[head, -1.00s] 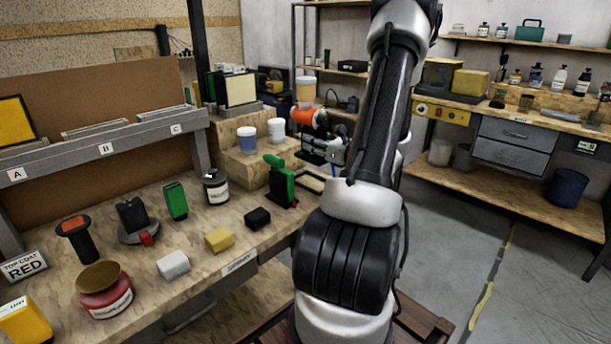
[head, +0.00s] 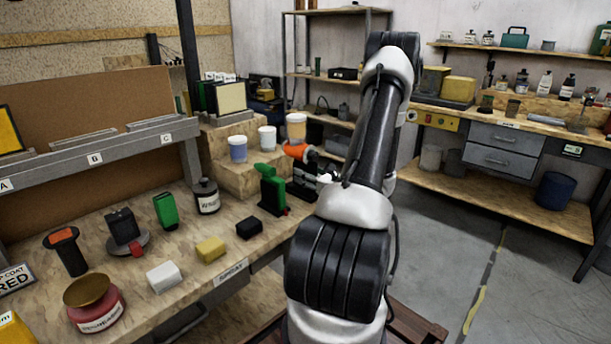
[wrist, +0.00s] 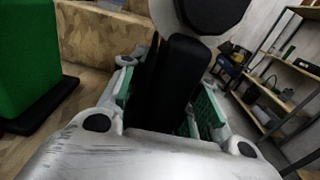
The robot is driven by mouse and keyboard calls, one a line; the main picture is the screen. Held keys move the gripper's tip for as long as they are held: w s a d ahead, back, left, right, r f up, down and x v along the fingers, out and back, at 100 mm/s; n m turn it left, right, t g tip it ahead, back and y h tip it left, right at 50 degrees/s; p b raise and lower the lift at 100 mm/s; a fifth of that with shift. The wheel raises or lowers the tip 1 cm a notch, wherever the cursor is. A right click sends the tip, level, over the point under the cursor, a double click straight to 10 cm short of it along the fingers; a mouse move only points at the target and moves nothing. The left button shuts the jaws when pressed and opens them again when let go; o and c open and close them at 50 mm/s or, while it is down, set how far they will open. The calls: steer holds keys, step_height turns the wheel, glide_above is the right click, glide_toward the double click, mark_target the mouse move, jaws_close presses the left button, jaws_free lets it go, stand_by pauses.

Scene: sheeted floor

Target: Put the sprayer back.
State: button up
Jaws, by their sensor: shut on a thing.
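The sprayer (head: 297,151) has an orange body with a pale cup on top, seen in the head view at the right end of the bench. My gripper (head: 304,183) is below the orange body, partly hidden by my arm. In the wrist view, my gripper (wrist: 168,100) is shut on the sprayer's black handle (wrist: 182,85), between green pads. The sprayer's dark, rounded upper part fills the top of that view. The sprayer looks roughly upright; whether anything supports it from below is hidden.
A green device (head: 270,188) on a black base stands just left of my gripper. Behind are a stepped wooden block (head: 238,178) with a blue cup (head: 238,150) and a white cup (head: 267,139). Small blocks, bottles and tools crowd the bench's left part. Open floor lies right.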

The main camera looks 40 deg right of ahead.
steer(key=o, duration=0.7)
steer(key=shift+f, duration=0.1)
steer(key=shift+c, duration=0.2)
